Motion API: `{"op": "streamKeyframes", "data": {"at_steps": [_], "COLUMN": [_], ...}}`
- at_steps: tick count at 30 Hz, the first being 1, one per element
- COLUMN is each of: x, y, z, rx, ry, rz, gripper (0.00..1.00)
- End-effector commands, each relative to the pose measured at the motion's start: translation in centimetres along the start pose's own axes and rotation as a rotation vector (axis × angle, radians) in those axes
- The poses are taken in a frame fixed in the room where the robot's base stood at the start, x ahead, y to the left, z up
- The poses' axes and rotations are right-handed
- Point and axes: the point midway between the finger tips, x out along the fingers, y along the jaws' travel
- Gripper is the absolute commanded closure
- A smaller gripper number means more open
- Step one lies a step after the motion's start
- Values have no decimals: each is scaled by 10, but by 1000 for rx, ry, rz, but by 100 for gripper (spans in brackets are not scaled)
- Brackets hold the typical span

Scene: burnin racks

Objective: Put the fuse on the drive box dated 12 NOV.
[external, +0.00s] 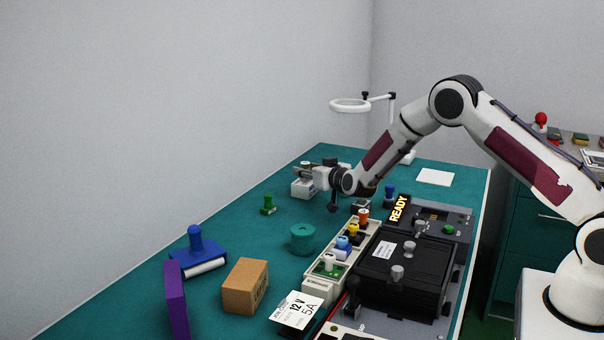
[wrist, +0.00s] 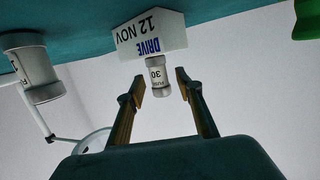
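The drive box (wrist: 150,36) is white, with "DRIVE" and "12 NOV" upside down in the wrist view. In the external view a small white box (external: 302,190) stands on the table below my gripper. The fuse (wrist: 157,77), a pale cylinder marked 30 with metal caps, appears upright against the box's top face; exact contact is hard to tell. My gripper (wrist: 159,85) is open, with one finger on each side of the fuse and a visible gap to both. In the external view my gripper (external: 308,173) is level and small, with its fingertips just above the white box.
Another pale, capped cylinder (wrist: 33,68) stands near the drive box. A ring lamp (external: 350,105) hangs above. A black rack (external: 405,270) fills the right side.

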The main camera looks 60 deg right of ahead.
Motion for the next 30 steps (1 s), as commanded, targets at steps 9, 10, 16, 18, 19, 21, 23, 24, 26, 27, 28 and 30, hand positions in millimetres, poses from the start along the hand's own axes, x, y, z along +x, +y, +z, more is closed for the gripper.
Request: {"op": "streamKeyframes", "data": {"at_steps": [9,10,16,18,19,21,23,24,26,27,28,30], "x": [-29,-32,-49,-53,-54,-57,-59,-59,-60,-60,-60,-60], "y": [0,0,0,0,0,0,0,0,0,0,0,0], "z": [0,0,0,0,0,1,1,1,0,0,0,0], "rx": [-1,-1,0,0,0,-1,-1,-1,0,0,0,0], "ry": [-1,-1,0,-1,-1,-2,-2,-1,-1,-1,-1,-1], "rz": [0,0,-1,-1,-1,-1,0,0,0,0,0,0], "gripper": [64,64,64,64,64,64,64,64,64,64,64,64]}}
